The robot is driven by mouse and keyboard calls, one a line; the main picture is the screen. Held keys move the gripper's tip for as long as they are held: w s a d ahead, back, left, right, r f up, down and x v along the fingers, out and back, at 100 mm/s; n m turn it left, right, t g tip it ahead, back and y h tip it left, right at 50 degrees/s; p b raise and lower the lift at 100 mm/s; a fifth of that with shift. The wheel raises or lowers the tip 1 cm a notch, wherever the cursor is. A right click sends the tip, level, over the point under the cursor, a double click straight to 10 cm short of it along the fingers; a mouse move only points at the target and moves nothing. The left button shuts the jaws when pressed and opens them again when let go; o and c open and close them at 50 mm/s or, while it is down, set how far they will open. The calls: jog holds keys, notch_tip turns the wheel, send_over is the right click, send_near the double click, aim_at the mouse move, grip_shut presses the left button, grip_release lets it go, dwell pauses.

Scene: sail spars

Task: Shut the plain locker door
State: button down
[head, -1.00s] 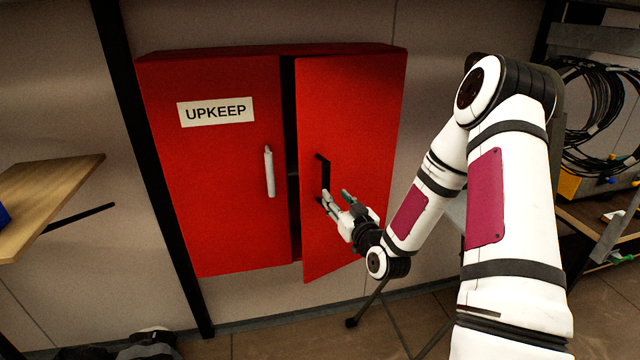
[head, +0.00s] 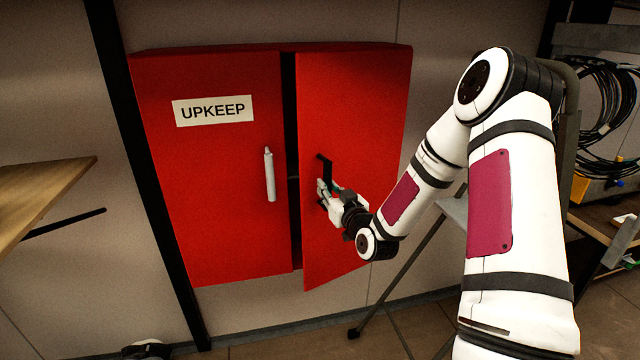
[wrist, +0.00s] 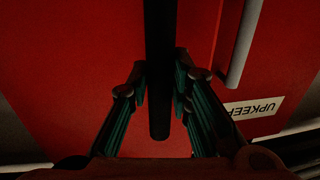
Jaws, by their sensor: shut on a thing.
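The plain locker door (head: 350,110) is the red right-hand door without a label. It stands ajar, with a dark gap along its left edge and its lower corner jutting out past the cabinet. Its black bar handle (head: 324,168) is near that free edge; in the wrist view the handle (wrist: 160,50) runs down between the fingers. My gripper (head: 324,189) is shut on the black handle at its lower part. The fingers also show in the wrist view (wrist: 161,82), one on each side of the bar. The gripper partly hides the handle in the head view.
The left door (head: 215,180) carries an UPKEEP label (head: 212,110) and a pale handle (head: 269,174), and looks closed. A wooden shelf (head: 40,195) juts out at the left. Black cables (head: 605,110) hang at the right, and a thin stand leg (head: 395,280) is below my arm.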

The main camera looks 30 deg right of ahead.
aim_at(316, 179)
jog(key=shift+w+a+r+b, duration=0.2)
jog(key=shift+w+b, duration=0.5)
jog(key=shift+w, duration=1.05)
jog(key=shift+w+a+r+b, duration=0.15)
jog(key=shift+w+b, duration=0.55)
jog(key=shift+w, duration=1.05)
jog(key=shift+w+f, duration=0.1)
jog(key=shift+w+b, duration=0.65)
jog(key=shift+w, duration=0.4)
jog(key=c, duration=1.6)
grip_release()
jog(key=shift+o, duration=1.2)
jog(key=shift+f, duration=0.1)
jog(key=shift+s, duration=0.1)
